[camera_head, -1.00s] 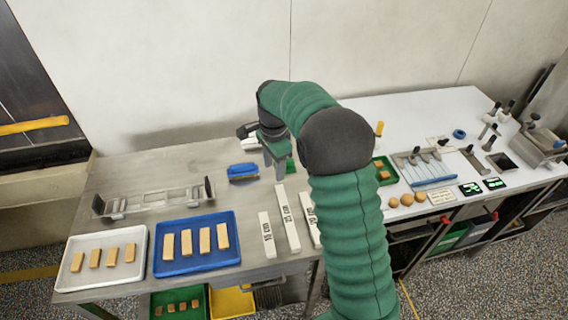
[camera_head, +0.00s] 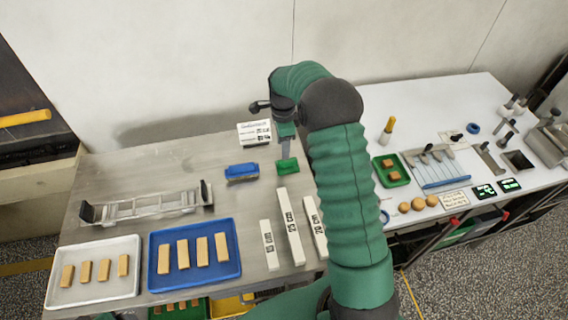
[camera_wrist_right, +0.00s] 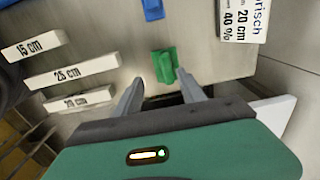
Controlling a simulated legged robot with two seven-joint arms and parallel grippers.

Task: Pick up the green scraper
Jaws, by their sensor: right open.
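The green scraper (camera_head: 288,166) lies on the steel table, right of a blue block-like tool. It also shows in the right wrist view (camera_wrist_right: 164,65), just beyond and between the fingertips. My right gripper (camera_head: 285,148) points down over it, open and empty. In the right wrist view the two fingers (camera_wrist_right: 159,77) are spread apart, with the scraper near the gap. I cannot tell whether they touch it.
The blue tool (camera_head: 242,171) lies to the left and a white printed box (camera_head: 255,132) behind. White length bars (camera_head: 289,226) lie in front. A blue tray (camera_head: 236,271) and a white tray (camera_head: 92,302) hold tan bars. A metal rack (camera_head: 145,205) stands at left.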

